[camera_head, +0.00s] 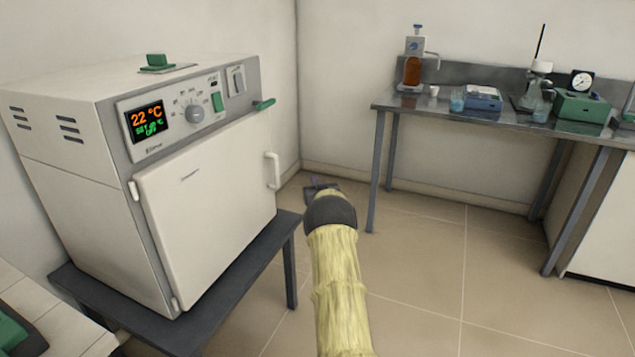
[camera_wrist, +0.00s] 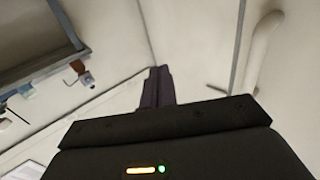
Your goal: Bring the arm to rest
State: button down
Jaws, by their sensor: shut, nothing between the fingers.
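My arm, in a yellow sleeve with a dark cuff, reaches up from the bottom centre of the head view. My gripper (camera_head: 314,182) is beyond the cuff, small and partly hidden by it, in front of the floor near the room corner. In the wrist view my gripper's dark fingers (camera_wrist: 157,74) are together, with nothing between them. The white muffle furnace (camera_head: 205,205) stands to the left of my arm with its door closed. Its display reads 22 °C.
The furnace's white door handle (camera_head: 273,170) projects left of my gripper; a pale handle also shows in the wrist view (camera_wrist: 262,45). The furnace rests on a dark table (camera_head: 235,292). A metal bench (camera_head: 405,102) with lab equipment stands at right. Tiled floor between them is clear.

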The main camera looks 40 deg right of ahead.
jog(key=shift+s+d, duration=0.25)
jog(key=shift+s, duration=0.5)
